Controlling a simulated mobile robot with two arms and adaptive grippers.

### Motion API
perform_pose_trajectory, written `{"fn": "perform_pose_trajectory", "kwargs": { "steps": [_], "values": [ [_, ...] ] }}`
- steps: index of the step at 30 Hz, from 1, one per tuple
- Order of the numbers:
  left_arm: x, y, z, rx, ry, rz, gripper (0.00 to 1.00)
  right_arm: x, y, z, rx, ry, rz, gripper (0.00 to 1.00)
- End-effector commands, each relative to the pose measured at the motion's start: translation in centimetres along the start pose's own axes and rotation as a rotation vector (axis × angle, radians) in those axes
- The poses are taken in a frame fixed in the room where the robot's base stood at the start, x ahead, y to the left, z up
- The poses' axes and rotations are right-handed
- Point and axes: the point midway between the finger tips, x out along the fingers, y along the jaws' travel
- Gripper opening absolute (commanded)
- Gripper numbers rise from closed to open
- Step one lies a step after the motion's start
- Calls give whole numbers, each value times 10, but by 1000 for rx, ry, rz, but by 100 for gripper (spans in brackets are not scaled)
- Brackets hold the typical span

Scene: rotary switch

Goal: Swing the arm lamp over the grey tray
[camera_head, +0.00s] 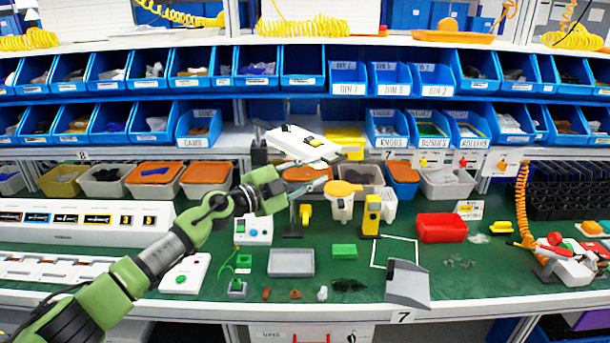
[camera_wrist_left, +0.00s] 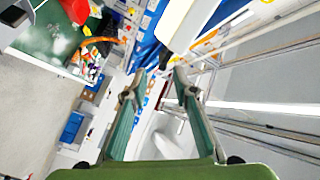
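The arm lamp has a flat white head (camera_head: 296,144), raised above the bench behind my left gripper. A dark upright post (camera_head: 293,218) stands below it; the link between them is partly hidden by my gripper. The grey tray (camera_head: 291,263) lies flat on the green bench, nearer the front and below the head. My left gripper (camera_head: 328,172) is open, its fingers pointing right just below the lamp head. In the left wrist view a white slab (camera_wrist_left: 185,18), probably the lamp head, is beyond the open fingertips (camera_wrist_left: 155,86), with nothing clear between them. My right gripper is not in view.
A yellow upright device (camera_head: 371,216) and a white container (camera_head: 341,205) stand right of the gripper. A green block (camera_head: 345,251), grey sloped scoop (camera_head: 407,284) and red bin (camera_head: 441,228) are on the bench. Blue bins (camera_head: 303,68) line the shelves behind.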

Motion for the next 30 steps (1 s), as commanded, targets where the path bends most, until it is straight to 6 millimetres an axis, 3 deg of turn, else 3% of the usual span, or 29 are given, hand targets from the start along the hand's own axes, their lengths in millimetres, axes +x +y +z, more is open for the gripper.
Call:
{"fn": "perform_pose_trajectory", "kwargs": {
  "steps": [6, 19, 26, 30],
  "values": [
    [-19, 0, 0, 0, -1, 0, 26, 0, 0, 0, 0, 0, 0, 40],
    [-22, 2, 0, -5, 1, -3, 26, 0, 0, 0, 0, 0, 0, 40],
    [-26, 25, -20, -127, 29, -145, 26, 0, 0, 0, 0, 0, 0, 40],
    [-48, 41, -19, -283, -26, -312, 26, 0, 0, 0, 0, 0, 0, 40]
  ]
}}
